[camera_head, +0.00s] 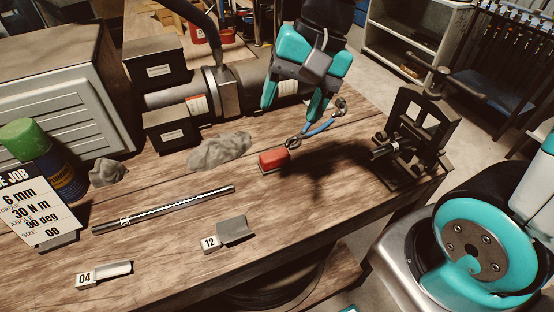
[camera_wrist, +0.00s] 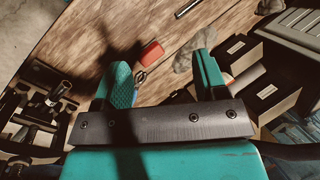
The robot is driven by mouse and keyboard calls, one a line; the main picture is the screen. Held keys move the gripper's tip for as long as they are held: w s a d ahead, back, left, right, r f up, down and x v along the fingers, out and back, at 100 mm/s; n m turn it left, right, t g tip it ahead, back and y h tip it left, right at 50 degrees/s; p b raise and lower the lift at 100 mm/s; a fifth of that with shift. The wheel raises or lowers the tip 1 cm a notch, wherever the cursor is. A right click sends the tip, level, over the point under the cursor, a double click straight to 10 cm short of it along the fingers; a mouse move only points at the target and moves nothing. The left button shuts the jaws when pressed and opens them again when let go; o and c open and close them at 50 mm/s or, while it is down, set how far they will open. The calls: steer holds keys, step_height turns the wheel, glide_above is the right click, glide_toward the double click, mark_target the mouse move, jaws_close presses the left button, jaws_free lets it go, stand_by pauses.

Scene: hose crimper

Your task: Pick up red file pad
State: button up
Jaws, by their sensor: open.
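The red file pad (camera_head: 273,159) is a small red block lying on the wooden workbench, right of the grey crumpled cloth. It also shows in the wrist view (camera_wrist: 152,54), beyond the fingers and between their lines. My gripper (camera_head: 290,108) is open and empty, above and behind the pad in the head view, apart from it. In the wrist view my gripper (camera_wrist: 163,75) shows two spread teal fingers. One finger partly hides the pliers in the wrist view.
A black hose crimper (camera_head: 410,140) stands at the bench's right end. Grey cloth (camera_head: 219,151), a metal rod (camera_head: 165,208) and black boxes (camera_head: 170,128) lie to the left. A motor-like cylinder (camera_head: 222,92) is behind. Bare wood lies in front of the pad.

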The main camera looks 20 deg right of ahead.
steer(key=w+d+f+m+b, duration=0.1)
steer(key=w+d+f+m, duration=0.65)
steer(key=m, duration=0.55)
glide_toward(276, 154)
steer(key=shift+m, duration=0.4)
steer(key=x, duration=0.5)
steer(key=shift+d+p, duration=0.25)
steer(key=shift+p, duration=0.05)
steer(key=shift+a+p+x, duration=0.2)
steer(key=shift+p+x, duration=0.5)
steer(key=shift+x, duration=2.15)
steer(key=shift+r, duration=0.15)
steer(key=c, duration=1)
